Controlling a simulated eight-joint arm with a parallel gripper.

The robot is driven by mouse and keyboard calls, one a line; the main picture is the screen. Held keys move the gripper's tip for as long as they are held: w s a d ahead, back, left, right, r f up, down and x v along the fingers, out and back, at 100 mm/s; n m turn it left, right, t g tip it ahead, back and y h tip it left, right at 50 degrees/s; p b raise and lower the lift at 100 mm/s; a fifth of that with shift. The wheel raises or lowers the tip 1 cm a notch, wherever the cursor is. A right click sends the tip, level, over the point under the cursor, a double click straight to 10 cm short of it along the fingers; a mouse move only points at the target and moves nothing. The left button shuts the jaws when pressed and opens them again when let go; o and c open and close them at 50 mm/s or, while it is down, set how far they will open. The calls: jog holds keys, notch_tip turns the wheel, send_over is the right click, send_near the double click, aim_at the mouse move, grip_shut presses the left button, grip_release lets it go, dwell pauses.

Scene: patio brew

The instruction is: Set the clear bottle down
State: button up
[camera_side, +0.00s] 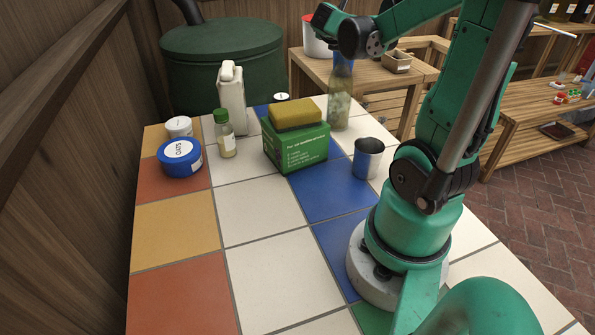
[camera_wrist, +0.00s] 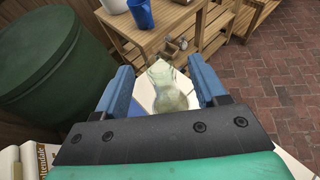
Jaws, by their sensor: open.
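The clear bottle (camera_side: 340,104) stands upright on the tiled table near its far right corner, with pale greenish contents low in it. In the wrist view the bottle (camera_wrist: 171,92) shows between the two blue fingers of my gripper (camera_wrist: 160,66). The fingers are spread, with a visible gap on each side of the bottle. In the side view my arm reaches over the bottle from above, and the fingers are hard to make out near its neck.
A green box (camera_side: 303,148) with a yellow sponge (camera_side: 296,114) on top stands left of the bottle. A metal cup (camera_side: 367,158) stands nearer the front. Front tiles are clear.

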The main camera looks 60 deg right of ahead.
jog(key=w+a+f+m+t+y, duration=0.1)
jog(key=w+a+m+y, duration=0.1)
jog(key=a, duration=0.3)
jog(key=w+a+f+m+t+y, duration=0.1)
jog(key=a+m+t+y, duration=0.1)
jog(key=a+m, duration=0.2)
jog(key=w+a+f+m+t+y, duration=0.1)
jog(key=a+m, duration=0.3)
jog(key=a, duration=0.4)
jog(key=shift+w+a+f+t+y, duration=0.15)
jog(key=shift+w+f+y, duration=0.1)
jog(key=shift+w+y, duration=0.15)
jog(key=shift+w+a+f+t+y, duration=0.1)
jog(key=shift+w+f+t+y, duration=0.15)
jog(key=shift+w, duration=0.2)
jog(key=a+f+m+y, duration=0.1)
jog(key=a+m+y, duration=0.3)
jog(key=a, duration=0.5)
jog(key=shift+f+m+t, duration=0.4)
jog(key=shift+m, duration=0.3)
jog(key=shift+o, duration=1.2)
jog(key=s+a+m+y, duration=0.1)
jog(key=a+m+y, duration=0.2)
jog(key=a, duration=0.3)
jog(key=shift+f+m, duration=0.4)
jog(key=shift+d, duration=0.1)
